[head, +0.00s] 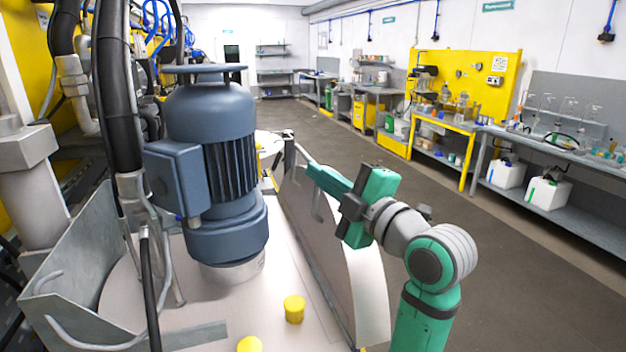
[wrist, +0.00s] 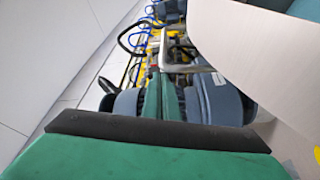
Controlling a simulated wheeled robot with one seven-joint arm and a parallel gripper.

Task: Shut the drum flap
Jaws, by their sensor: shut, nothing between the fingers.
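The drum flap (head: 345,255) is a pale, curved-edged plate. It stands raised and steeply tilted along the right side of the drum top (head: 275,310), so it is open. In the wrist view the large pale plate at the upper right looks like the flap (wrist: 262,50). A bent grey bar handle (head: 318,203) shows by its upper part. My gripper (head: 309,168) is shut and empty, at the flap's upper far end near the handle; I cannot tell whether it touches. In the wrist view my gripper (wrist: 165,88) points away from the camera, partly overlapped by grey metal.
A blue-grey motor (head: 210,165) stands on the drum, left of the flap. Two yellow caps (head: 294,309) sit on the top. Black hoses (head: 118,90) hang at the left. A grey metal piece with bent handles (head: 75,250) is at left. The floor (head: 480,240) at right is clear.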

